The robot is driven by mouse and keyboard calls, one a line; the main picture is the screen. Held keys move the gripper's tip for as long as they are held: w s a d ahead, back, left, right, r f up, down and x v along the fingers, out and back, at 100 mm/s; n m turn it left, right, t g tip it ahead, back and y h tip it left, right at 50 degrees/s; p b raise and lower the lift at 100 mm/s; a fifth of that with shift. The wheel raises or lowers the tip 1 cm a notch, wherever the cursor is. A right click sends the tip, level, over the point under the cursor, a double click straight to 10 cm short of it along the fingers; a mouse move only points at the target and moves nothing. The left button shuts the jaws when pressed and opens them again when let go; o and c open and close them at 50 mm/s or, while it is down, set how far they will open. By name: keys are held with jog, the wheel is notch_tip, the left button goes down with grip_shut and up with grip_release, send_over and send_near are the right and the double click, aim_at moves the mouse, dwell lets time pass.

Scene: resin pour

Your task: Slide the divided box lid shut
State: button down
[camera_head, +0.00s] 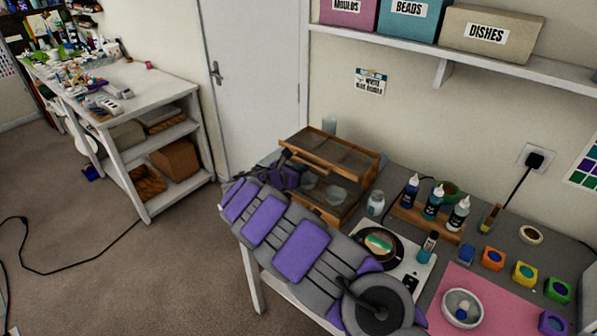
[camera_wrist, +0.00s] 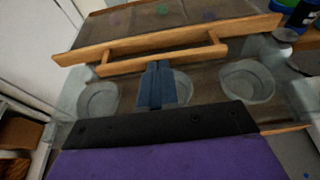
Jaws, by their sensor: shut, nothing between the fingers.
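The divided box (camera_head: 322,213) stands at the table's far left end, with its lid (camera_head: 345,152) only partly over it. The lid has a dark see-through panel and a wooden front rail. In the wrist view the lid (camera_wrist: 150,42) carries a wooden handle bar (camera_wrist: 125,68). Below it, clear round cups (camera_wrist: 247,82) sit in the uncovered part of the box. My gripper (camera_wrist: 158,66) is shut and empty, its blue fingertips at the middle of the handle bar. Whether they touch it, I cannot tell. In the head view my gripper (camera_head: 290,160) is at the lid's left front, partly hidden.
Right of the box stand a clear jar (camera_head: 376,203) and a wooden rack (camera_head: 425,218) with several bottles. A white scale (camera_head: 405,262) with a round dark dish, a pink mat (camera_head: 455,315) and colored pots lie nearer. The wall is close behind the box.

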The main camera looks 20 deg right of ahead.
aim_at(315, 159)
jog(key=w+d, duration=0.2)
jog(key=d, duration=0.1)
jog(key=shift+w+d, duration=0.25)
jog(key=shift+d, duration=0.05)
jog(key=shift+r, duration=0.1)
